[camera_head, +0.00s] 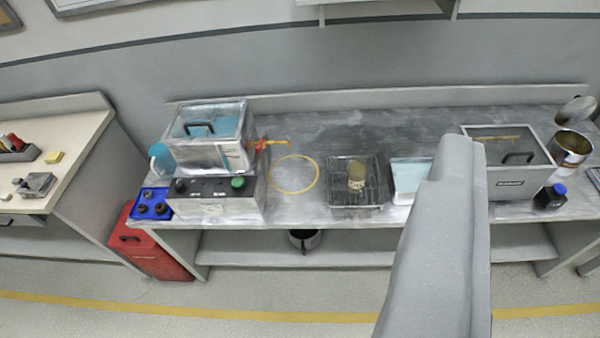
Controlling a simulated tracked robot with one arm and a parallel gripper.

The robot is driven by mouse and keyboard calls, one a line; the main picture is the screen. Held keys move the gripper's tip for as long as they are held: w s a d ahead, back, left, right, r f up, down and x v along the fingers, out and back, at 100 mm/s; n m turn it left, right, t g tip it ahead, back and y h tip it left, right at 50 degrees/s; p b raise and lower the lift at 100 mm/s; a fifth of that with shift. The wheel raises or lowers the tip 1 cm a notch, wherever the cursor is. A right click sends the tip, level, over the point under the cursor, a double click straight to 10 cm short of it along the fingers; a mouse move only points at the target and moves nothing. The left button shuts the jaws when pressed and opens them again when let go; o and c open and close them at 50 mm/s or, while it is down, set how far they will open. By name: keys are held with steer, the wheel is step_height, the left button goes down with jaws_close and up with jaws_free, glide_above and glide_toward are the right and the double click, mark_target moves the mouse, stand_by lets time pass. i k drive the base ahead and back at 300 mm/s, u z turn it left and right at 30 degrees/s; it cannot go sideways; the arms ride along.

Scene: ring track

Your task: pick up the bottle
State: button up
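My gripper (458,150) shows as a pale grey shape rising from the bottom edge, right of the middle. In the picture its tip is left of the bottle and overlaps the grey box. Its fingers cannot be told apart, and nothing is seen held in it.
Along the bench are a blue-lidded bath (210,135), a yellow ring (294,174), a wire basket (343,205) with a tan cylinder (356,175), a pale tray (402,197), the grey box (520,185) and an open can (571,150).

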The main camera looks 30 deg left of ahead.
mark_target(358, 170)
steer(key=u, duration=0.75)
steer(key=i, duration=1)
steer(key=z, duration=0.05)
